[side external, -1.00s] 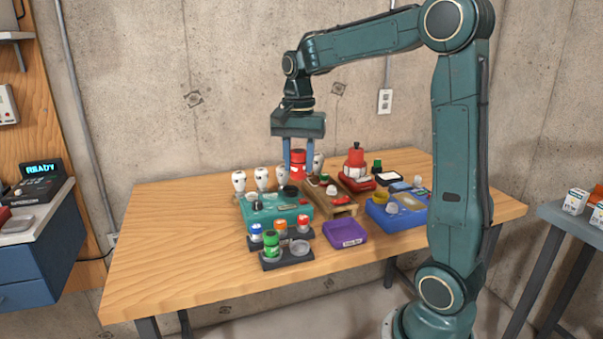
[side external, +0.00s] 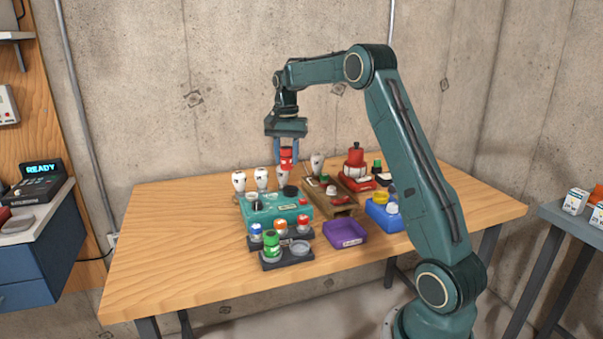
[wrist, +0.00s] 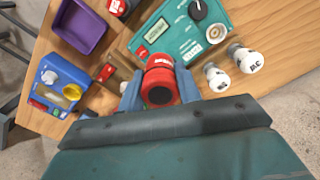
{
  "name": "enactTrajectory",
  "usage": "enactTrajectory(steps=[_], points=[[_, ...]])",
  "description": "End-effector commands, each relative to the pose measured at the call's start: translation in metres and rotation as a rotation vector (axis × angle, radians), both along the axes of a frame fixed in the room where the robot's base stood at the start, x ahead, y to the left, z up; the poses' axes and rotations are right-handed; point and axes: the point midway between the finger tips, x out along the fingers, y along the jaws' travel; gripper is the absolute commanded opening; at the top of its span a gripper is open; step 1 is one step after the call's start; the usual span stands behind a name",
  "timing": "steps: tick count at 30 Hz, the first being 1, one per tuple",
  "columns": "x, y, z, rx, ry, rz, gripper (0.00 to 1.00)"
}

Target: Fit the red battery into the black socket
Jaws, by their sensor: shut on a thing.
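The red battery (side external: 287,157) is a red cylinder with a white label. My gripper (side external: 286,153) is shut on it and holds it up above the back of the teal box (side external: 270,212). In the wrist view the battery (wrist: 160,82) sits between both fingers, its dark round end facing the camera. A round black part (side external: 290,191) on top of the teal box may be the black socket; I cannot tell whether it is an opening or a knob. The battery is clear of it. The wrist view also shows the teal box (wrist: 178,35), partly hidden behind the battery.
White bulbs (side external: 239,181) stand upright behind the teal box. Dark holders (side external: 287,257) with coloured cylinders stand in front. A purple tray (side external: 345,233), a wooden stand (side external: 340,203), a blue box (side external: 383,217) and a red device (side external: 356,180) stand to the right. The table's left part is bare.

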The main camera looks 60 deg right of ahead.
Motion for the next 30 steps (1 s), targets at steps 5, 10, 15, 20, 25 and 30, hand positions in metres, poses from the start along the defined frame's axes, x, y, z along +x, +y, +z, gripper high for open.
enactTrajectory(steps=[5, 10, 15, 20, 25, 30], points=[[0.012, -0.031, -0.021, 0.001, 0.001, -0.002, 0.08], [0.018, -0.050, -0.034, 0.001, 0.001, -0.001, 0.08], [0.021, -0.058, -0.040, 0.000, 0.000, -0.001, 0.08], [0.021, -0.060, -0.041, -0.001, 0.000, 0.000, 0.08], [0.021, -0.059, -0.043, 0.000, 0.000, 0.000, 0.08], [0.021, -0.059, -0.049, 0.000, 0.000, 0.000, 0.08]])
